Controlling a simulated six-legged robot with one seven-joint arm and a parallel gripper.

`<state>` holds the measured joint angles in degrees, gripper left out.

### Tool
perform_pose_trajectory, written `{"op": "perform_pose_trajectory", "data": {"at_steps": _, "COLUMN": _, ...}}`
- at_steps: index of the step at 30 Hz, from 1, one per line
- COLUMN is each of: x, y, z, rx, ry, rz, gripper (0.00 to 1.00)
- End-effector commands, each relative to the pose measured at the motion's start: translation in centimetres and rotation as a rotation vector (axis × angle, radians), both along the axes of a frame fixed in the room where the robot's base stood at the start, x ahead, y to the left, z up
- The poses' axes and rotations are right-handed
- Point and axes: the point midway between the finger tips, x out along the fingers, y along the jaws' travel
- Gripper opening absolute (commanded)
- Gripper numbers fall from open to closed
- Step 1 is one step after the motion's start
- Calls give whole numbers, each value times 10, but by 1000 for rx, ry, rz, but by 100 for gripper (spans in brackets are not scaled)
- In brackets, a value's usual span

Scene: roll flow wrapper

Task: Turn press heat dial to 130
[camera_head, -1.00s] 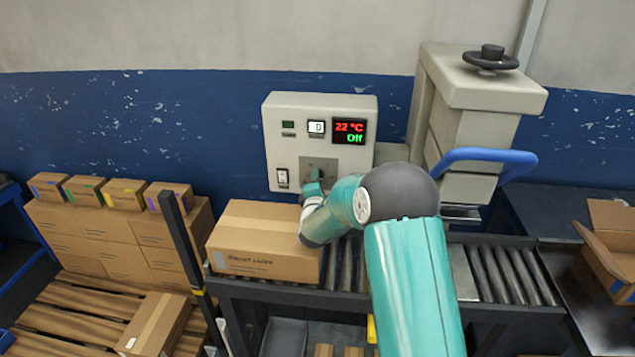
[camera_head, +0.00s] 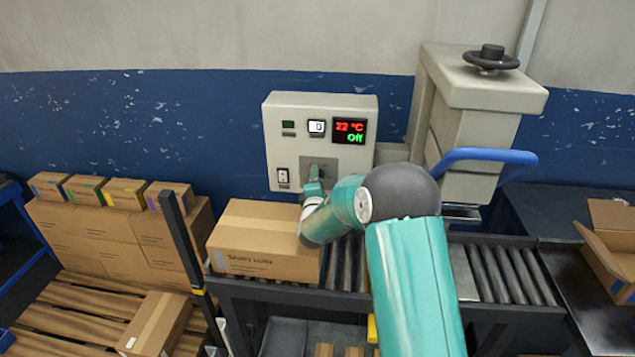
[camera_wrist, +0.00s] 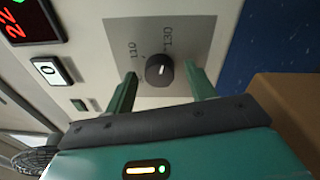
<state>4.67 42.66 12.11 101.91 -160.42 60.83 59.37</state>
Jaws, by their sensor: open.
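The heat dial (camera_wrist: 159,70) is a dark round knob with a white pointer line on a grey plate, with 110 and 130 printed beside it in the wrist view. In the head view my gripper (camera_head: 315,183) is at the control box's grey plate and the dial is hidden. The red and green display (camera_head: 349,131) reads 22 °C and Off.
The control box (camera_head: 285,110) also carries a rocker switch (camera_head: 283,176) and a small counter (camera_head: 316,127) reading 0. A cardboard box (camera_head: 265,240) lies on the conveyor below my forearm. The press with its blue handle (camera_head: 490,155) stands to the right.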

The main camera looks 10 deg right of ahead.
Motion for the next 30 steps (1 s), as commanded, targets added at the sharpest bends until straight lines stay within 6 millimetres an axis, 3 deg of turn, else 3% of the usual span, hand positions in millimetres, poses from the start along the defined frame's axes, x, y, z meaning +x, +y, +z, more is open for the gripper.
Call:
{"op": "perform_pose_trajectory", "data": {"at_steps": 8, "x": -17, "y": 4, "z": 0, "rx": 0, "ry": 0, "rz": 1, "gripper": 55}}
{"op": "perform_pose_trajectory", "data": {"at_steps": 21, "x": -108, "y": 26, "z": -5, "rx": -1, "ry": 1, "rz": 1, "gripper": 55}}
{"op": "perform_pose_trajectory", "data": {"at_steps": 30, "x": -134, "y": 32, "z": -7, "rx": 0, "ry": 0, "rz": 0, "gripper": 55}}
